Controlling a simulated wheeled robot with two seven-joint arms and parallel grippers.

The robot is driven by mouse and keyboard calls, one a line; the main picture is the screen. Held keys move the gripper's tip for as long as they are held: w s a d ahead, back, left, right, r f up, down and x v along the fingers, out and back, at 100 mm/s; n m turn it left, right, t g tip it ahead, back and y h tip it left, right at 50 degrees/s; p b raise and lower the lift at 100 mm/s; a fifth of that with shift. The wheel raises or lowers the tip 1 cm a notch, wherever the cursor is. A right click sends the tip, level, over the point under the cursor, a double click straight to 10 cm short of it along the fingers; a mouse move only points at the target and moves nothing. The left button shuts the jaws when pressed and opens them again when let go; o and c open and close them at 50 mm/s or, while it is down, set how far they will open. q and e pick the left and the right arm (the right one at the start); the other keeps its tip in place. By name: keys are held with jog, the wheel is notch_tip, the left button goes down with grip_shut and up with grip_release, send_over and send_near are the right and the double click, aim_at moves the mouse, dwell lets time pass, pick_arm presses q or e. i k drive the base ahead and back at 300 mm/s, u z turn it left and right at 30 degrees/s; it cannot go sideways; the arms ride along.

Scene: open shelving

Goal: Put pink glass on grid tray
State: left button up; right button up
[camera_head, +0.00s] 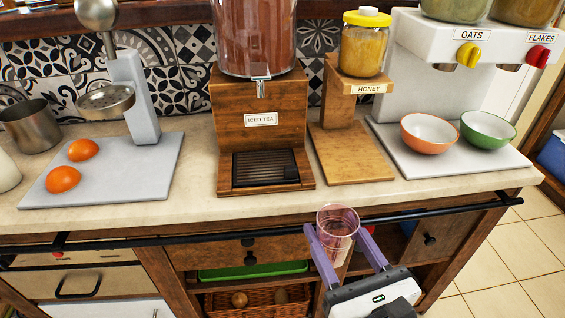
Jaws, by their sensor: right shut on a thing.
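The pink glass (338,224) is clear and pinkish. It is upright, held in front of the counter's front edge. My right gripper (345,246) comes in from the lower right, with its purple fingers shut on the glass from both sides. The grid tray (264,168) is a dark slatted tray on the base of the wooden iced tea dispenser, up and left of the glass. Nothing stands on the tray. My left gripper is not in view.
The iced tea dispenser (258,112) rises behind the tray. A honey jar (364,45) stands on a wooden stand to its right. Orange (428,134) and green (487,130) bowls are farther right. A dark rail (130,241) runs along the counter front (200,205).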

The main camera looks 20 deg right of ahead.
aim_at(263, 164)
jog(key=z, duration=3.1)
jog(key=k, duration=1.5)
jog(key=u, duration=2)
jog(key=i, duration=0.5)
